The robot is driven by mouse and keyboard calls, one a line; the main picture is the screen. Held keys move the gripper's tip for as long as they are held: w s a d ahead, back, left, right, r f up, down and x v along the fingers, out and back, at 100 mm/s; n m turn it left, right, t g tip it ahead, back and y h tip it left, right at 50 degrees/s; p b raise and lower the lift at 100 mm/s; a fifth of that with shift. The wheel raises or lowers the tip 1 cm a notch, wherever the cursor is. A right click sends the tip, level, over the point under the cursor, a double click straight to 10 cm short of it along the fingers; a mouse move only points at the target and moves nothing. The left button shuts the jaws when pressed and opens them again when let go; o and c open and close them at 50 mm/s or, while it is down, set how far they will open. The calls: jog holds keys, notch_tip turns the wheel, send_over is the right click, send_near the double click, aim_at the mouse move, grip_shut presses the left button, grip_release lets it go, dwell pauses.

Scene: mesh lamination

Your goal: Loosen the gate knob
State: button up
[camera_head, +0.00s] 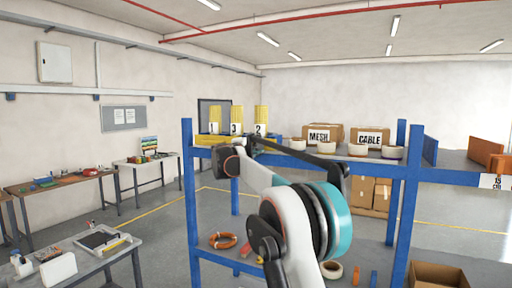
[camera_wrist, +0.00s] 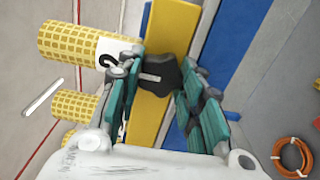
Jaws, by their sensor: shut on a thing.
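The gate knob (camera_wrist: 158,74) is a dark, lobed knob on a yellow bar (camera_wrist: 172,30) in the wrist view. My gripper (camera_wrist: 161,70) has its teal fingers on both sides of the knob and is shut on it. In the head view my arm reaches to the yellow rolls' end of the shelf, and my gripper (camera_head: 254,140) is small there. I cannot make out the knob in that view.
Yellow mesh rolls numbered 1 (camera_head: 213,122), 3 (camera_head: 236,122) and 2 (camera_head: 261,121) stand close by on the blue-framed shelf (camera_head: 189,200). MESH (camera_head: 319,135) and CABLE (camera_head: 371,138) boxes and several tape rolls stand to the right. An orange coil (camera_wrist: 293,156) lies lower down.

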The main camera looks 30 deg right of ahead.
jog(key=o, duration=1.1)
jog(key=shift+w+a, duration=0.1)
jog(key=v, duration=1.2)
